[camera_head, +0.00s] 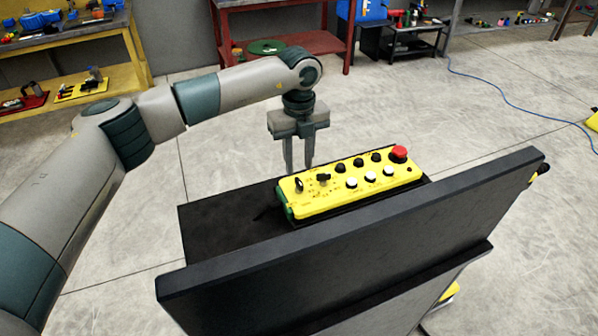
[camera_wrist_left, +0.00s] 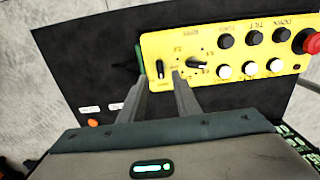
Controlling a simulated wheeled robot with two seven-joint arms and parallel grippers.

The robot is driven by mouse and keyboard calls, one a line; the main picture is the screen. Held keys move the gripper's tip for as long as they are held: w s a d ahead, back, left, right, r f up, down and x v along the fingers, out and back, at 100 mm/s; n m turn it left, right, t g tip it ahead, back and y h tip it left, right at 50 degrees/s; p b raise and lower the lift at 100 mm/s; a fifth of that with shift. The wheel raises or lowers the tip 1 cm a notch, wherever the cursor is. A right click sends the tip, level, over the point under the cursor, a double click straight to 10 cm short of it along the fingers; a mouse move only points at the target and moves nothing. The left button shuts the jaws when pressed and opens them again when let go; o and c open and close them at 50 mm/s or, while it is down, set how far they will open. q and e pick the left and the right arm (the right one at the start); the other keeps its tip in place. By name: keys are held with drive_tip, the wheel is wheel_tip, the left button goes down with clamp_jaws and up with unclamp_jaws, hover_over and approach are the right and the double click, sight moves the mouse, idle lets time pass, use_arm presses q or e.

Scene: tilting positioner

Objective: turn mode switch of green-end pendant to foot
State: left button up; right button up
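The yellow pendant (camera_head: 350,188) with a green end (camera_head: 282,204) lies on a black shelf. It also shows in the wrist view (camera_wrist_left: 225,45). Two black rotary switches sit near the green end: an outer one (camera_wrist_left: 160,69) and an inner one (camera_wrist_left: 198,63) with small markings around it. The lettering is too small to tell surely which is the mode switch. My left gripper (camera_head: 298,168) points down above the green-end part of the pendant, fingers apart and empty. In the wrist view its fingertips (camera_wrist_left: 160,78) appear close to the outer switch. My right gripper is not in view.
The pendant also has black and white buttons and a red mushroom button (camera_head: 399,153) at its far end. A tall dark panel (camera_head: 340,235) stands in front of the shelf (camera_head: 215,220). Benches with tools stand at the back, with open floor between.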

sight(299, 181)
use_arm(q)
wheel_tip(299, 181, down, 4)
drive_tip(key=shift+p, duration=0.6)
drive_tip(key=shift+f, duration=0.85)
clamp_jaws()
